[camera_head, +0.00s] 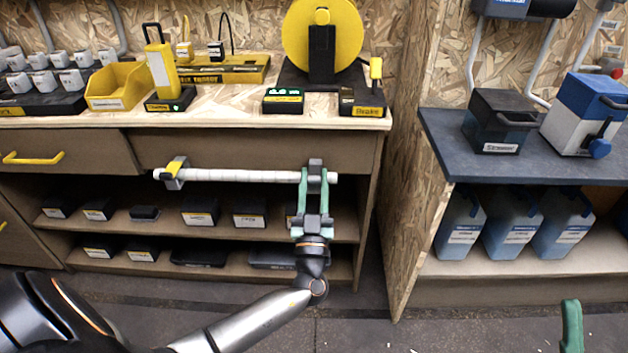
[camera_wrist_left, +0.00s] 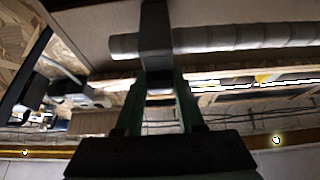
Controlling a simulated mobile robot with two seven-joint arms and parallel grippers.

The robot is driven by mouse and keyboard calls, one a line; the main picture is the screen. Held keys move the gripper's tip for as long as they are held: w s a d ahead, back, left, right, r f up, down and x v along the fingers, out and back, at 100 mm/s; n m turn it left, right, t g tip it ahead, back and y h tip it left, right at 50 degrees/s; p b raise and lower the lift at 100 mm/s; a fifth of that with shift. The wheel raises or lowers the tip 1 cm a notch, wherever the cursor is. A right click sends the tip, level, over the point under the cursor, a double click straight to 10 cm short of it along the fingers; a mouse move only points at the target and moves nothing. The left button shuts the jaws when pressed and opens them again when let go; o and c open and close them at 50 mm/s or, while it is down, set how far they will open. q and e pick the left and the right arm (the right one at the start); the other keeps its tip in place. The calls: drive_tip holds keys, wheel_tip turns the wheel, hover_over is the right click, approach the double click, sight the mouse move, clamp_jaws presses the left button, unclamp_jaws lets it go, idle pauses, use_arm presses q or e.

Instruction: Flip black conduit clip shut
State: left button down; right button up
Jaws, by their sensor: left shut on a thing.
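A white ribbed conduit (camera_head: 240,176) runs level across the front of the workbench, and it also shows in the wrist view (camera_wrist_left: 230,38). The black conduit clip (camera_head: 315,165) sits around its right end; in the wrist view the dark clip (camera_wrist_left: 157,40) crosses the conduit. My left gripper (camera_head: 314,186) reaches up from below with its green fingers on either side of the clip, shut on it. The fingers hide part of the clip, and I cannot tell whether its flap is closed. A second clip, grey with a yellow flap (camera_head: 174,169), is at the conduit's left end. One green finger of my right gripper (camera_head: 572,325) shows at bottom right.
The bench top (camera_head: 225,118) above holds a yellow bin (camera_head: 117,86), a yellow reel (camera_head: 322,40) and small stands. Shelves below hold several dark boxes (camera_head: 200,213). A wooden partition (camera_head: 412,180) stands to the right, beside blue canisters (camera_head: 510,225).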

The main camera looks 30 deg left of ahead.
use_arm(q)
drive_tip(key=shift+a+r, duration=0.1)
drive_tip(key=c, duration=0.5)
unclamp_jaws()
